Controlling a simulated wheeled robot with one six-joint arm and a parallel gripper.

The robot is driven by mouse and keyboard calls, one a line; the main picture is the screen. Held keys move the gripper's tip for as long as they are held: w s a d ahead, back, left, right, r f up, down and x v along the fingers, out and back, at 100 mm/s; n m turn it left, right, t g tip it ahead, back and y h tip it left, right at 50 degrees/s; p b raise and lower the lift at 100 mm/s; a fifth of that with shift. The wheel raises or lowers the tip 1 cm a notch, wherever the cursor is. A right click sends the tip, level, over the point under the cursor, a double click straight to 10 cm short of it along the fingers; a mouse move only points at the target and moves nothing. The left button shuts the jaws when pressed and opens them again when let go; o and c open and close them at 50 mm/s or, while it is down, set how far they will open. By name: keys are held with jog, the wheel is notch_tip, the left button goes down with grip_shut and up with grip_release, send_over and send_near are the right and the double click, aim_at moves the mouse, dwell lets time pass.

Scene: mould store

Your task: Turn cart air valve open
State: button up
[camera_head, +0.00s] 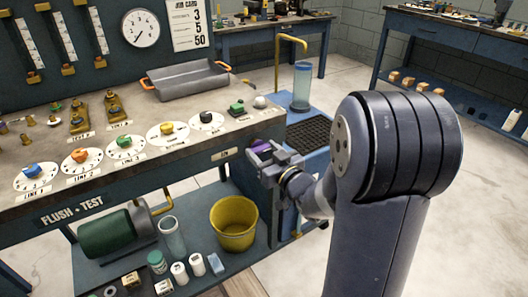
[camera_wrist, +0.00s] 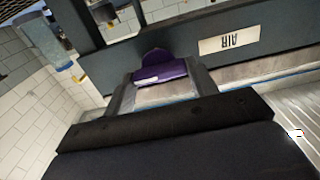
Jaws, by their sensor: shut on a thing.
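The air valve has a purple handle (camera_head: 262,145) on the front face of the cart (camera_head: 190,172), near its right corner. In the wrist view the fingers (camera_wrist: 162,84) flank the handle. The valve's stem and any open or closed marking are hidden.
Several coloured knobs on white dials (camera_head: 124,146) line the cart's top edge, left of my gripper. A grey tray (camera_head: 187,82) sits behind them. A yellow bucket (camera_head: 234,222) stands on the lower shelf. A clear cylinder (camera_head: 301,88) with a yellow pipe stands behind the valve, right.

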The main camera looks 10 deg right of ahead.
jog(key=shift+m, duration=0.3)
jog(key=m+p, duration=0.1)
jog(key=m, duration=0.3)
jog(key=shift+d+p, duration=0.1)
jog(key=shift+p, duration=0.3)
jog(key=m+p, duration=0.1)
jog(key=m, duration=0.4)
jog(key=shift+p, duration=0.3)
jog(key=m+p, duration=0.1)
jog(key=m, duration=0.3)
jog(key=shift+p, duration=0.3)
jog(key=shift+f+m+p, duration=0.15)
jog(key=shift+m+p, duration=0.45)
jog(key=shift+m, duration=1.5)
jog(key=o, duration=1)
jog(key=shift+w, duration=0.1)
